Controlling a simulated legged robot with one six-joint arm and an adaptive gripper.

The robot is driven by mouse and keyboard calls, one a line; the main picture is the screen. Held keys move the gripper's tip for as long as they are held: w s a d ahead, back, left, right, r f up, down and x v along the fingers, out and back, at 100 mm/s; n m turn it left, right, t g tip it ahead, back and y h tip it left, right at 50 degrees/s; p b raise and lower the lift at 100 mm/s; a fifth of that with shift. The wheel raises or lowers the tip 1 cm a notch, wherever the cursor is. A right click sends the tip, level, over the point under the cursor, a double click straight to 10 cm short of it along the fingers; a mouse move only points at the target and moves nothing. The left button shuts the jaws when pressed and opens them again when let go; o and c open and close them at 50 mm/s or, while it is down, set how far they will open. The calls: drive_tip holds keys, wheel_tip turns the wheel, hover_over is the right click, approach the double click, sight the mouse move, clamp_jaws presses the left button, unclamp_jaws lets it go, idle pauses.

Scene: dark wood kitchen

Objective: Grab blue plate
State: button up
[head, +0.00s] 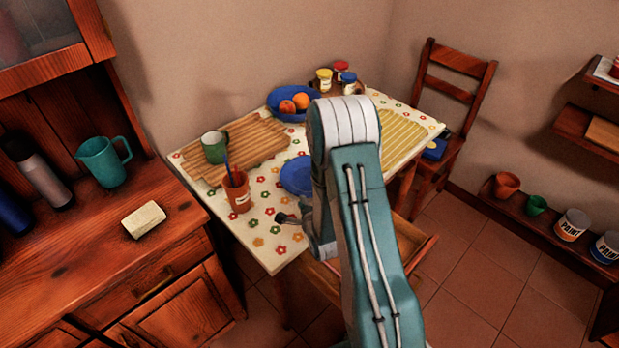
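A blue plate (296,174) lies on the flowered tabletop, its right part hidden behind my arm. A second blue dish (273,97) stands farther back, holding orange fruit (293,103). My gripper (287,218) shows only as a small dark tip at the left of my arm, in front of the blue plate and apart from it in the picture. The rest of it is mostly hidden by my arm, and I cannot tell whether it is open.
An orange cup (237,192) with a blue stick in it stands left of my gripper. A green mug (214,147) stands on a slatted wooden mat (256,139). Jars (324,80) stand at the back.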

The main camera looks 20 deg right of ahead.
sight(296, 195)
drive_tip(key=x, duration=0.4)
drive_tip(key=shift+w+a+f, duration=0.15)
drive_tip(key=shift+a, duration=0.15)
drive_tip(key=shift+w+d+f, duration=0.15)
drive_tip(key=shift+w+d, duration=0.05)
drive_tip(key=shift+w, duration=0.3)
clamp_jaws()
